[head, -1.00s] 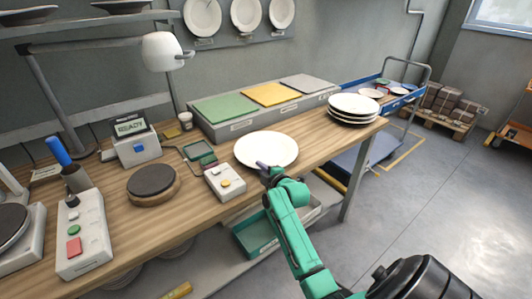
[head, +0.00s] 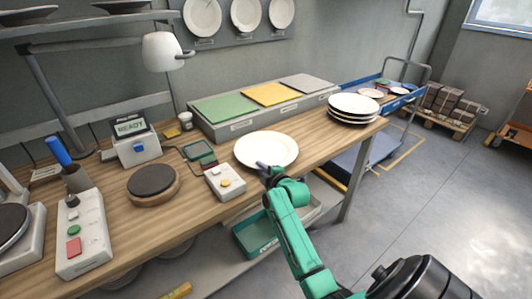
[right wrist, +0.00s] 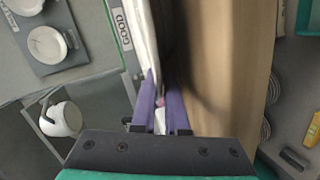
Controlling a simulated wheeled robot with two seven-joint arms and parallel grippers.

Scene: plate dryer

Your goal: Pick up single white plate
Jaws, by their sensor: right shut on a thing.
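A single white plate (head: 267,147) is at the front edge of the wooden table, face up and roughly level. My right gripper (head: 263,167) is shut on the plate's near rim. In the right wrist view the plate (right wrist: 142,35) shows nearly edge-on, running to the purple fingertips (right wrist: 161,98). A dark shadow lies between it and the wood; I cannot tell whether the plate touches the table. My left gripper is out of view.
A stack of white plates (head: 353,107) stands to the right. Behind is a long grey box with green, yellow and grey pads (head: 268,94). A button box (head: 225,182) sits close to the plate's left. A round dark disc (head: 152,181) lies farther left.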

